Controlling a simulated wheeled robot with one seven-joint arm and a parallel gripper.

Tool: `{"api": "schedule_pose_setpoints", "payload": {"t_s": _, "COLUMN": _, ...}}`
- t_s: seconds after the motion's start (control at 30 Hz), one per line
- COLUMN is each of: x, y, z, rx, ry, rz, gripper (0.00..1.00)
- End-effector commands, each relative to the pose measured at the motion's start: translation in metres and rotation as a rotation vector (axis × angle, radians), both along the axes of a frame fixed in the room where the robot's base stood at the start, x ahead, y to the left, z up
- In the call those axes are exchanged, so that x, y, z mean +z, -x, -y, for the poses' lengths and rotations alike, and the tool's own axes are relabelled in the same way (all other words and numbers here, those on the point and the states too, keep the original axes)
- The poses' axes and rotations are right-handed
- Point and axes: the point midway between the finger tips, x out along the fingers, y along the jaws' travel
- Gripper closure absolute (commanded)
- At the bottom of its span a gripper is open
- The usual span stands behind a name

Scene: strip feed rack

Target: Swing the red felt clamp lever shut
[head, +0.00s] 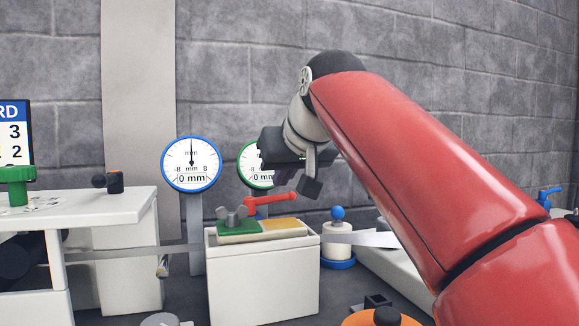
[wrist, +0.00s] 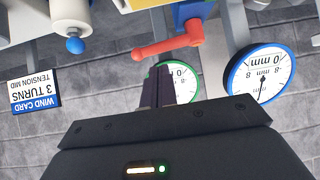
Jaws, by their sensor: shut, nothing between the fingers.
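The red lever (head: 270,199) is a bar with a rounded knob end, above the green and yellow block (head: 265,229) on a white box (head: 262,275). In the wrist view the red lever (wrist: 165,46) is mounted at a blue block (wrist: 193,12), and its knob end points left. My gripper (head: 285,180) is above and a little behind the lever in the head view, its fingers partly hidden by the wrist. In the wrist view my gripper (wrist: 158,82) shows dark fingers together and empty, with a visible gap to the lever.
A blue-rimmed gauge (head: 191,164) and a green-rimmed gauge (head: 250,165) stand behind the box. A grey wing nut (head: 232,216) sits on the block's left end. A blue-knobbed white post (head: 337,236) stands at right. A white bench (head: 100,206) is at left.

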Motion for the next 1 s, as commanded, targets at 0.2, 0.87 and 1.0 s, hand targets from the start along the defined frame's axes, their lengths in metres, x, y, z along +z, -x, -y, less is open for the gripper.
{"api": "schedule_pose_setpoints", "payload": {"t_s": 0.2, "x": -0.017, "y": -0.020, "z": -0.008, "rx": 0.001, "ry": 0.001, "rz": -0.002, "gripper": 1.00}}
{"api": "schedule_pose_setpoints", "payload": {"t_s": 0.87, "x": -0.020, "y": -0.022, "z": -0.009, "rx": -0.028, "ry": 0.001, "rz": 0.000, "gripper": 1.00}}
{"api": "schedule_pose_setpoints", "payload": {"t_s": 1.0, "x": -0.020, "y": -0.021, "z": -0.008, "rx": -0.054, "ry": 0.001, "rz": 0.000, "gripper": 1.00}}
